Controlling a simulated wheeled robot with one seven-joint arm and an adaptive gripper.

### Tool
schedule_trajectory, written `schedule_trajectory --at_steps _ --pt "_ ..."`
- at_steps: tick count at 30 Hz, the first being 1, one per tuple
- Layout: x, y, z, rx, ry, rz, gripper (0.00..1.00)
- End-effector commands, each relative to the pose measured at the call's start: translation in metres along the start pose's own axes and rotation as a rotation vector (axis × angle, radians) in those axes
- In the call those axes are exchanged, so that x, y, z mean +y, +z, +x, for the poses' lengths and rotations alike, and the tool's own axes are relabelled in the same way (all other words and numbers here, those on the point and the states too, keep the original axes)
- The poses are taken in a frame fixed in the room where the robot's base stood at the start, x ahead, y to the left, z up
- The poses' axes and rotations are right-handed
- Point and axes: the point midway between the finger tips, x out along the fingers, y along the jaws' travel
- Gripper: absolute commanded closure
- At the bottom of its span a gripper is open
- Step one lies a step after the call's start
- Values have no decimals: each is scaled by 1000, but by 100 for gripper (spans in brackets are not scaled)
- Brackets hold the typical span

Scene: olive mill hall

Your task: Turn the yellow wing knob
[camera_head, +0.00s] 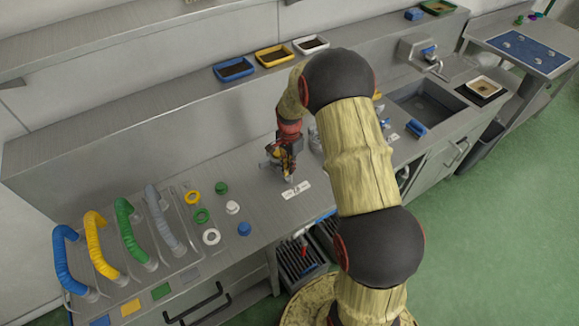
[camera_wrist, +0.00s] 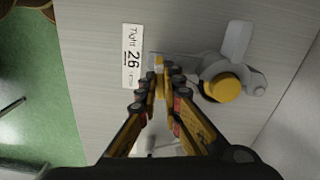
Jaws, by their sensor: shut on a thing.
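A narrow yellow piece (camera_wrist: 158,62), which looks like the wing knob, sits between my fingertips in the wrist view, at the end of a grey fitting. My gripper (camera_wrist: 160,84) is shut on it, and the fingers hide most of its shape. A round yellow cap (camera_wrist: 222,88) sits on the grey fitting (camera_wrist: 237,42) just right of the fingers, apart from them. In the head view my gripper (camera_head: 289,178) points down at the steel counter, beside the white label, and the knob is too small and covered to make out.
A white label (camera_wrist: 132,56) reading "26" lies left of the fingers. Colored hoses (camera_head: 95,233) and loose rings and caps (camera_head: 211,237) stand on the counter to the left. A sink (camera_head: 425,103) is at right. Small trays (camera_head: 274,56) sit on the shelf behind.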

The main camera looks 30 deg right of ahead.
Motion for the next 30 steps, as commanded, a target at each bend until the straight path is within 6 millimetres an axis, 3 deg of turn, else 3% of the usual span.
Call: schedule_trajectory --at_steps 10,27,28,30 --pt "-2 -1 -2 2 -4 150 100" --pt "-2 -1 -2 2 -4 181 100" --pt "-2 -1 -2 1 -4 181 91" --pt "-2 -1 -2 1 -4 181 87"
